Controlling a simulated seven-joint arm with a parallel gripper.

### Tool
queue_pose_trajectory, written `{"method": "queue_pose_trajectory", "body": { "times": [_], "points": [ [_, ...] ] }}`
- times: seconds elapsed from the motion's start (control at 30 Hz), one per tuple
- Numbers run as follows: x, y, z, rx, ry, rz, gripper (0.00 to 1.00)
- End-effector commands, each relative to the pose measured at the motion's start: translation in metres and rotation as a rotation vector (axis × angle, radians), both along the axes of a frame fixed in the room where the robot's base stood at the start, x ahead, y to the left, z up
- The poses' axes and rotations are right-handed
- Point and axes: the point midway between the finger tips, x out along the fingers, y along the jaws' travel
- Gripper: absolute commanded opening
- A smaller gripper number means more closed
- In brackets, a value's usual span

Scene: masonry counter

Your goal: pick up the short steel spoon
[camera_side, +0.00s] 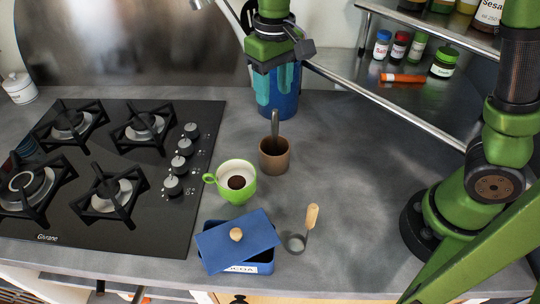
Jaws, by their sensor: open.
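A steel handle (275,123), which looks like that of the short steel spoon, stands nearly upright in a brown cup (274,158). Its lower end is hidden inside the cup. My gripper (276,95) points down above and behind the cup, with its teal fingers apart and empty. The fingers are in front of a blue container (284,110) in the picture. I cannot tell whether they touch it. The gripper is apart from the steel handle.
A green mug (233,181) with dark contents stands left of the brown cup. A blue box (258,266) with a tilted lid (237,240) and a wooden-handled scoop (309,222) are nearer the front. A gas hob (120,215) is left. The counter right of the cup is clear.

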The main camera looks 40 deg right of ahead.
Motion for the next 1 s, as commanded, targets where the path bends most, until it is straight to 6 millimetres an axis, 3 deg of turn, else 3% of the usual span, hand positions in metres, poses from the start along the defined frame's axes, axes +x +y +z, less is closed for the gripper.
{"method": "queue_pose_trajectory", "body": {
  "times": [0.1,0.37,0.63,0.97,1.0],
  "points": [
    [-0.001,0.000,-0.022,-0.001,0.004,0.000,0.48],
    [-0.001,0.000,-0.041,0.000,0.002,-0.001,0.48],
    [-0.005,-0.002,-0.080,-0.001,0.002,0.000,0.48],
    [-0.004,-0.001,-0.087,0.001,-0.001,-0.001,0.48],
    [-0.004,-0.001,-0.087,0.001,-0.001,-0.001,0.44]
  ]
}}
